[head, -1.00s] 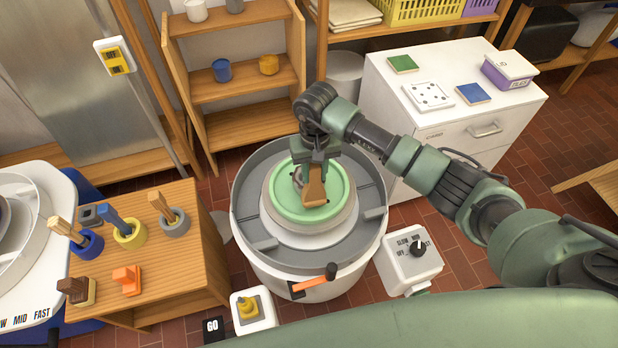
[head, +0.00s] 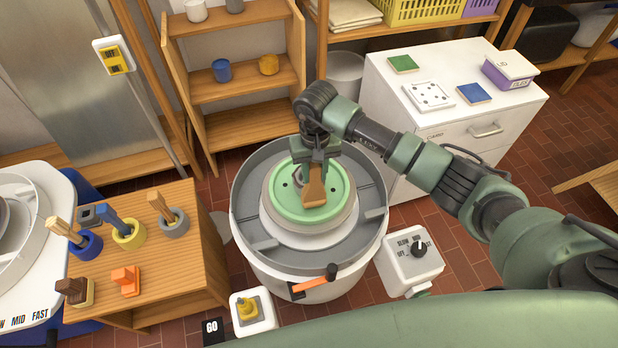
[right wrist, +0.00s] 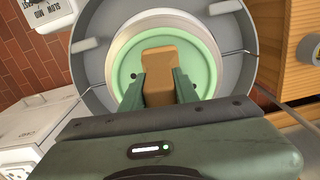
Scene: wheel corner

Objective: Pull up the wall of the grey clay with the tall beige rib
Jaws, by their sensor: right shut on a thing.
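My right gripper (head: 318,165) is above the green round bat (head: 290,204) on the wheel, pointing down. It is shut on the tall beige rib (head: 314,190), a tan flat tool whose wide end is over the bat. In the right wrist view the rib (right wrist: 159,72) stands between the two green fingers (right wrist: 158,90), in front of the bat (right wrist: 203,75). A small grey patch (head: 298,177) shows just left of the gripper, probably the grey clay; the rest is hidden. I cannot tell whether the rib touches it. My left gripper is out of view.
A grey splash pan (head: 248,193) surrounds the wheel. A control box with a knob (head: 418,249) stands at its right, an orange-handled lever (head: 315,284) at its front. A wooden stand (head: 190,245) with several tools in cups is at left. A white cabinet (head: 455,120) stands behind.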

